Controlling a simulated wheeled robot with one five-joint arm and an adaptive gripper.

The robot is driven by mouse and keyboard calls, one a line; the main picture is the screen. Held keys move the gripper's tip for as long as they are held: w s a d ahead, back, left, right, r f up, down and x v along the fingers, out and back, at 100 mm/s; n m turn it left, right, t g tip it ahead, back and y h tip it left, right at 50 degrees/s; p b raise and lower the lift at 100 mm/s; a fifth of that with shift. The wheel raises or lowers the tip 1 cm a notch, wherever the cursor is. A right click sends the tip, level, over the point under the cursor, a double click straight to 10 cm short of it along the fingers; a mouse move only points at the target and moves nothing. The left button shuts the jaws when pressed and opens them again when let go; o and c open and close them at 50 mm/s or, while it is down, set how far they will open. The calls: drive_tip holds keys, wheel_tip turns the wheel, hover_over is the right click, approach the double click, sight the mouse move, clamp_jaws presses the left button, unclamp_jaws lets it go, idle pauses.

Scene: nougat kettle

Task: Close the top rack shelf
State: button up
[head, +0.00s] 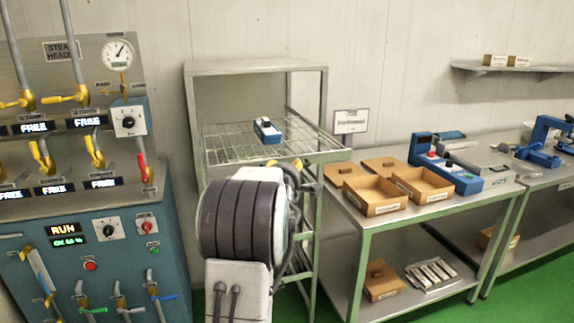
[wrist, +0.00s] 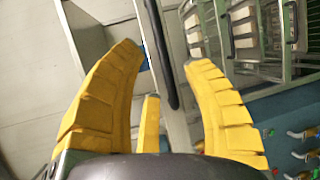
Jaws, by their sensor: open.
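The top rack shelf (head: 228,149) is a wire shelf in the grey metal rack (head: 257,67). It sticks out of the frame toward the front right. A small blue and white device (head: 267,130) rests on it. My gripper (head: 285,164) is at the shelf's front edge, mostly hidden behind my arm; only bits of yellow finger show. In the wrist view my gripper (wrist: 166,64) has its yellow fingers spread apart. A dark bar (wrist: 161,50) runs between them; I cannot tell whether a finger touches it.
A steam header panel (head: 75,215) with valves stands left of the rack. A steel table (head: 480,160) to the right holds wooden boxes (head: 375,195) and a blue device (head: 448,173). A sign (head: 351,121) stands close to the shelf's right corner.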

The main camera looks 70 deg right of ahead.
sight(307, 160)
drive_tip(key=shift+p+x, duration=0.85)
drive_tip(key=shift+x, duration=1.65)
drive_tip(key=shift+c, duration=0.3)
clamp_jaws()
